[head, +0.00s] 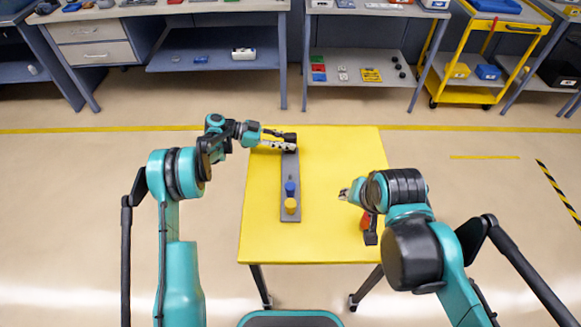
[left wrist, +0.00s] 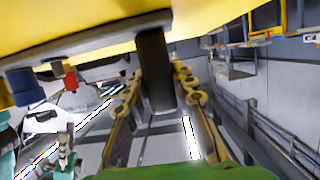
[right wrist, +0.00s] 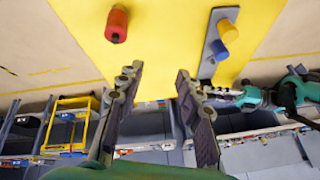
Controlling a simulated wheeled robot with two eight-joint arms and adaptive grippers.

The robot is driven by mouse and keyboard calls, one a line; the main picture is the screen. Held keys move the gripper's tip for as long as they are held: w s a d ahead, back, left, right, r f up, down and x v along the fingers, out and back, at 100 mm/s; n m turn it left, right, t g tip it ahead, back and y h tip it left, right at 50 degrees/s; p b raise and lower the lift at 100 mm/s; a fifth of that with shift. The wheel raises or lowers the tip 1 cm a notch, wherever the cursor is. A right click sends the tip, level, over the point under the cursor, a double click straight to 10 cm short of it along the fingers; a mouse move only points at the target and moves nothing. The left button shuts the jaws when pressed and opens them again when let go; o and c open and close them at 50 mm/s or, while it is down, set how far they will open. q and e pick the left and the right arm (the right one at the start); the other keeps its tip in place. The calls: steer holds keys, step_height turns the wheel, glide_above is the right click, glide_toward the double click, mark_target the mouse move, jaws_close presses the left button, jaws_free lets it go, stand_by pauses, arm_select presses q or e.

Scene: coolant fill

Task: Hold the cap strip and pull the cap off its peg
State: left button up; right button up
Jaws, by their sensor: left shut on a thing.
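The grey cap strip (head: 290,166) lies lengthwise on the yellow table. A yellow cap (head: 291,206) stands at its near end, with a blue cap (head: 290,188) just behind it. Both caps also show in the right wrist view, yellow (right wrist: 227,31) and blue (right wrist: 219,50). My left gripper (head: 286,142) is at the strip's far end. In the left wrist view, my left gripper (left wrist: 160,88) is shut with its fingers on both sides of a black cylinder (left wrist: 155,70) at the strip. My right gripper (right wrist: 157,80) is open and empty, right of the strip and apart from it.
A red object (right wrist: 117,24) with a dark tip stands on the yellow table (head: 340,150) near my right gripper; it is partly hidden in the head view (head: 365,221). The table between strip and right gripper is clear. Shelves and a yellow cart (head: 480,60) stand beyond.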

steer(key=w+a+r+m+g, duration=0.1)
steer(key=w+a+m+g, duration=0.2)
steer(key=w+a+m, duration=0.4)
steer(key=m+g, duration=0.3)
steer(key=m, duration=0.6)
glide_above(291, 185)
step_height(291, 185, down, 4)
step_height(291, 185, down, 12)
steer(key=shift+s+r, duration=0.1)
steer(key=c, duration=0.8)
steer(key=shift+o, duration=1)
